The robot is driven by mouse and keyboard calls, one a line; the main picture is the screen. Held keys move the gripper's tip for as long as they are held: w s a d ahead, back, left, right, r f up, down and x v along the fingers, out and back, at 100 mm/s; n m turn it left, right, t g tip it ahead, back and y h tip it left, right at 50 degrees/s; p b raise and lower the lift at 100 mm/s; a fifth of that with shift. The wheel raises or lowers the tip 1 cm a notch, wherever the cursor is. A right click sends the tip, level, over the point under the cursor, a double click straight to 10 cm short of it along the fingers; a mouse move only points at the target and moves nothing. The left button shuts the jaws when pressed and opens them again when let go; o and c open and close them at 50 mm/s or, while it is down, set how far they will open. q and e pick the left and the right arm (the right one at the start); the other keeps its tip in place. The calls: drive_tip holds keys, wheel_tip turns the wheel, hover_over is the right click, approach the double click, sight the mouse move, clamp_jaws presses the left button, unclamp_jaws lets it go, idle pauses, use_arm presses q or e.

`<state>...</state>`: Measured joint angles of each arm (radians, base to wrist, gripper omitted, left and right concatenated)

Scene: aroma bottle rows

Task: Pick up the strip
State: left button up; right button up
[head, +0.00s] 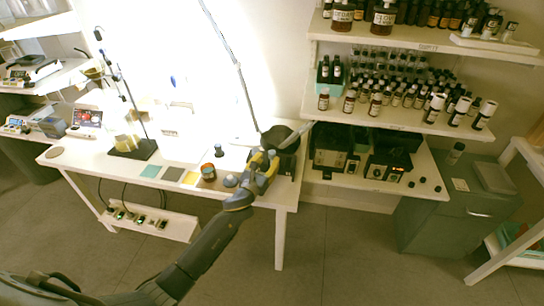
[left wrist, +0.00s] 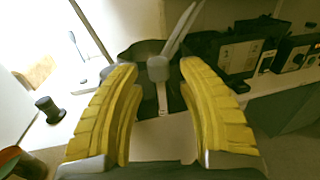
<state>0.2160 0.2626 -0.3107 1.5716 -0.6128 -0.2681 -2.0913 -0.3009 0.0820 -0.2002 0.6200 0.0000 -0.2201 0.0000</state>
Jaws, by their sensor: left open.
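A pale narrow strip (left wrist: 178,32) slants up from a small grey block (left wrist: 158,68) in the left wrist view, just beyond my fingertips and between them in the picture. In the head view a thin pale piece (head: 305,130), which looks like the same strip, rises beside the black bowl-like object (head: 283,136). My left gripper (head: 264,160) is over the right end of the white table. Its yellow fingers (left wrist: 158,75) are spread open with nothing held between them. The strip's lower end is not clear. My right gripper is not in view.
The white table (head: 105,168) holds an amber jar (head: 208,171), a dark-capped piece (head: 218,150) and flat coloured squares (head: 171,174) left of my gripper. A thin rod (head: 236,70) rises behind. Shelves of bottles (head: 375,103) and black devices (head: 390,150) stand to the right.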

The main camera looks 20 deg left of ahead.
sight(271, 155)
use_arm(q)
drive_tip(key=shift+w+d, duration=0.15)
drive_tip(key=shift+w, duration=2.45)
drive_tip(key=shift+c, duration=0.5)
drive_tip(key=c, duration=0.6)
